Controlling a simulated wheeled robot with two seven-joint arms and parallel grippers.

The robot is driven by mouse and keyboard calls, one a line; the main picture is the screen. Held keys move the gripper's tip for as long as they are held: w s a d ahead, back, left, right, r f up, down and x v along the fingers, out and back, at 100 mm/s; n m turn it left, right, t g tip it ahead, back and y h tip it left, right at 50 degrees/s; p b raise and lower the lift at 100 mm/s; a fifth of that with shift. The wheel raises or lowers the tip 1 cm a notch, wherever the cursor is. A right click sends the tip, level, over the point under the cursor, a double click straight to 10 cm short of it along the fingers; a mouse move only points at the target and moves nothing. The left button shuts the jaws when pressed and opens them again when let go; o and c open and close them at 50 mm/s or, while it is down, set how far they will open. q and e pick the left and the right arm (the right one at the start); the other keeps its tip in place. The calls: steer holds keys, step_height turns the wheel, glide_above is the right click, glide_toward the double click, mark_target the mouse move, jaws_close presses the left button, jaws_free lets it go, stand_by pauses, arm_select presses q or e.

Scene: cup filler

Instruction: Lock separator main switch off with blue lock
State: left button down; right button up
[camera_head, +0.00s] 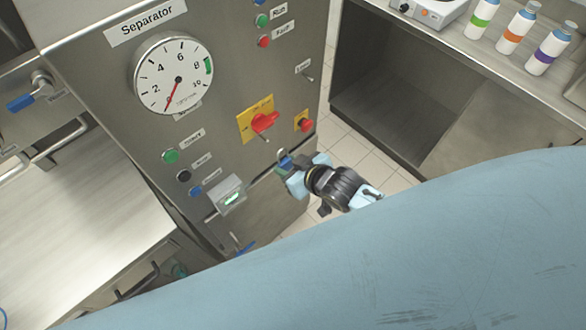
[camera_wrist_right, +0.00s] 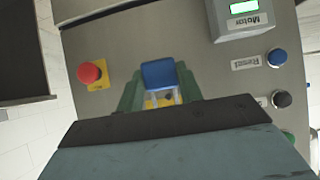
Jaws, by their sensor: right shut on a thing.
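The separator main switch (camera_head: 262,122) is a red rotary handle on a yellow plate on the grey separator panel. My right gripper (camera_head: 289,170) is shut on the blue lock (camera_head: 285,160), below the switch and in front of the panel. The lock's metal shackle points up toward the panel and looks apart from the switch. In the right wrist view the blue lock (camera_wrist_right: 158,74) sits between the fingertips of my right gripper (camera_wrist_right: 160,88). Part of a yellow plate shows behind it, and the red handle is hidden there. My left gripper is not in view.
A red emergency button (camera_head: 305,125) is right of the switch. A small motor display box (camera_head: 228,195) sticks out at lower left, near several round buttons. A gauge (camera_head: 174,75) is above. A counter with several bottles (camera_head: 515,28) stands at right.

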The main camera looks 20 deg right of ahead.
steer(key=shift+w+a+f+b, duration=0.1)
steer(key=shift+w+a+b, duration=0.15)
steer(key=shift+w+b, duration=0.3)
steer(key=shift+w+a+b, duration=0.2)
steer(key=shift+w+b, duration=0.1)
steer(key=shift+w, duration=0.4)
steer(key=w+b, duration=0.1)
steer(key=w+a, duration=0.1)
steer(key=w+b, duration=0.1)
steer(key=shift+w+a+f+b, duration=0.2)
steer(key=shift+w+f+b, duration=0.1)
steer(key=shift+w, duration=0.25)
steer(key=shift+f, duration=0.1)
steer(key=o, duration=1.1)
